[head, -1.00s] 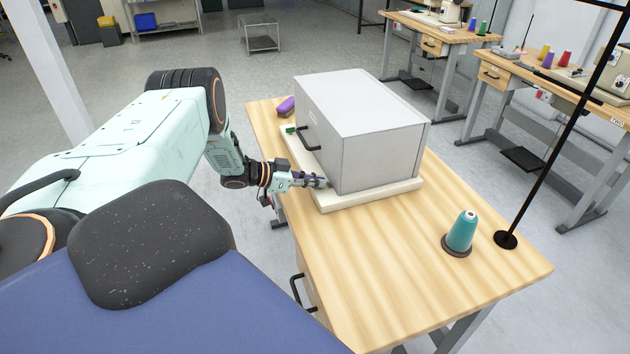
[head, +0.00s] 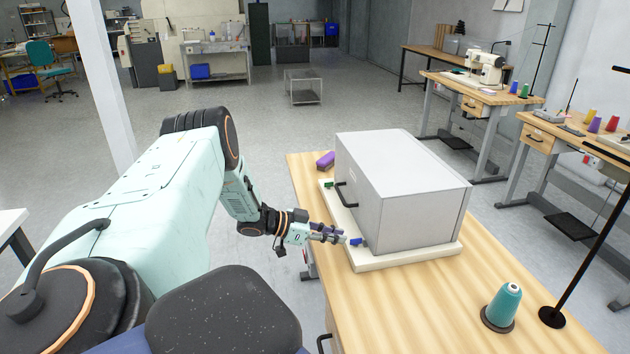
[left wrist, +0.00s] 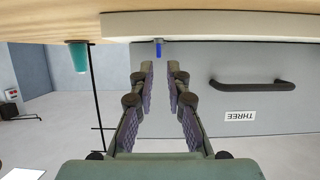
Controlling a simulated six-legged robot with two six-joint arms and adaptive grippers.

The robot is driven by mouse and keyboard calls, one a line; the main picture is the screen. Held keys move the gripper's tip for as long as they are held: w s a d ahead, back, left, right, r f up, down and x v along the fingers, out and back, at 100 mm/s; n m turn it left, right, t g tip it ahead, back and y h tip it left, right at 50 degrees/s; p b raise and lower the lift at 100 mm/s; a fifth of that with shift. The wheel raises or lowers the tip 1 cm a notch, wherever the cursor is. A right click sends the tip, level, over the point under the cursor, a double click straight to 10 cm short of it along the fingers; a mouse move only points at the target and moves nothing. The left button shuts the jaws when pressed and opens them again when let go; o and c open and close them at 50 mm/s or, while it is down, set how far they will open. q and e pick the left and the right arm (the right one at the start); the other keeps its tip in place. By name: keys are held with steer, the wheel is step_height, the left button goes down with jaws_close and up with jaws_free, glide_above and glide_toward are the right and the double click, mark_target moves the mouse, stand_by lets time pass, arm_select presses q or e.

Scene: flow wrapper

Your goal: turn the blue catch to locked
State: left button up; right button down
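The small blue catch (head: 357,241) is at the near lower corner of the grey box's front, just above the pale base board. It also shows in the left wrist view (left wrist: 158,48), which appears upside down, as a short blue piece pointing away from the board. My left gripper (head: 342,238) is beside the catch, in front of the box. In the left wrist view its two fingers (left wrist: 160,69) are apart with nothing between them, and the catch is just beyond the tips, roughly centred. I cannot tell whether they touch it. My right gripper is not in view.
The grey box (head: 410,190) has a black handle (head: 342,194) and a "THREE" label (left wrist: 232,116). It stands on the base board (head: 410,259) on a wooden table (head: 420,310). A green piece (head: 328,184) and a purple object (head: 325,159) are at the far end. A teal spool (head: 502,305) stands right.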

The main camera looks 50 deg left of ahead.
arm_select(q)
steer(key=v, duration=0.7)
steer(key=shift+f, duration=0.1)
stand_by(0.7)
